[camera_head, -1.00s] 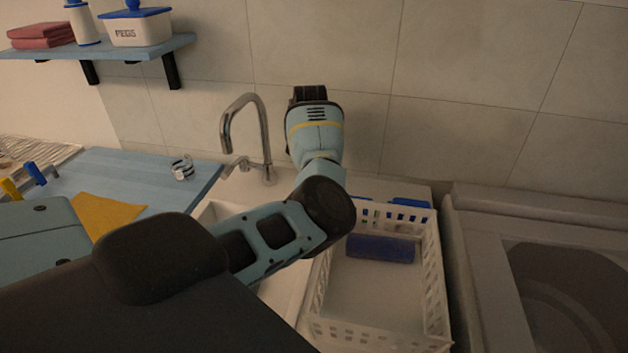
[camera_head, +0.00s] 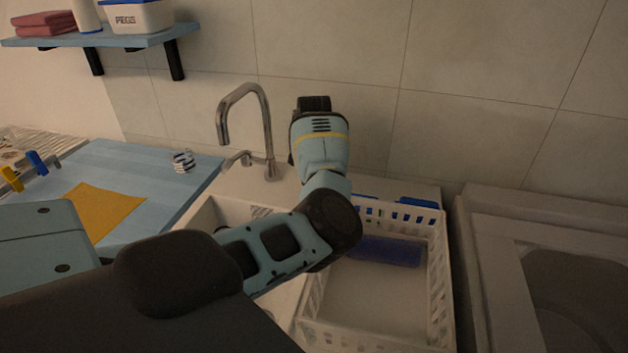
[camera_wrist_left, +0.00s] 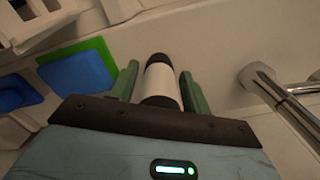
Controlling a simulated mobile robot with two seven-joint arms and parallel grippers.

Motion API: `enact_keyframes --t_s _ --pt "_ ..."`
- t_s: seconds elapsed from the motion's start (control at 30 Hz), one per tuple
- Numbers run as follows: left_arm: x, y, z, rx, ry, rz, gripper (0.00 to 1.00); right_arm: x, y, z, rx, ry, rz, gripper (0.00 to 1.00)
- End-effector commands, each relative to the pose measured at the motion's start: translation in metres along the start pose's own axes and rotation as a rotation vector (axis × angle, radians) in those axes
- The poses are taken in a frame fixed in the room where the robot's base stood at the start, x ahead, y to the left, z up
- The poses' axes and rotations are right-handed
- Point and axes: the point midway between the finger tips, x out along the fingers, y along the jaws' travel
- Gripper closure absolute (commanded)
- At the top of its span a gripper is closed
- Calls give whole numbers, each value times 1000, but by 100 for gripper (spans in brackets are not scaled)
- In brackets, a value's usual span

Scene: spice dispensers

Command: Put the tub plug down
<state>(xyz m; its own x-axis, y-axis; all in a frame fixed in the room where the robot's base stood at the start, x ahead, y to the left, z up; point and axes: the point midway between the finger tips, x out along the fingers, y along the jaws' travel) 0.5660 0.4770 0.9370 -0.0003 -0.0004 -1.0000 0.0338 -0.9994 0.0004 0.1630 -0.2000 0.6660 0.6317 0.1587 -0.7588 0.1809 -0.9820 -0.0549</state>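The tub plug, seemingly the white cylinder with dark ends (camera_wrist_left: 160,82), shows in the left wrist view. It sits between the two green fingers of my left gripper (camera_wrist_left: 161,85), which appear shut on it, with its length along the fingers. Beyond it is the pale ledge at the back of the sink (camera_wrist_left: 225,60); I cannot tell whether the plug touches it. In the head view my left arm reaches across the sink (camera_head: 212,212) towards the wall, and its wrist hides the gripper and plug. My right gripper is not in view.
A chrome tap (camera_head: 266,125) stands left of my wrist. A white basket (camera_head: 437,270) with a blue roll (camera_head: 385,250) is to the right. A blue counter (camera_head: 150,170) holds a striped item (camera_head: 183,161) and a yellow cloth (camera_head: 100,212). A shelf (camera_head: 130,42) hangs above.

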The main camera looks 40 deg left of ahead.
Motion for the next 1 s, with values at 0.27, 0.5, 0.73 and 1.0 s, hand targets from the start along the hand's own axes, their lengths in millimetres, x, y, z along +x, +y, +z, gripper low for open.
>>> enact_keyframes --t_s 0.27,0.5,0.73,1.0 --pt "0 0 0 0 0 0 46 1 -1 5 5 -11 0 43" --pt "-15 0 -1 1 3 0 46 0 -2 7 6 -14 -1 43" --pt "-63 0 -1 0 6 -1 46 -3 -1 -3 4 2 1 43" --pt "-108 0 -1 1 2 0 46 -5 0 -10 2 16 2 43"
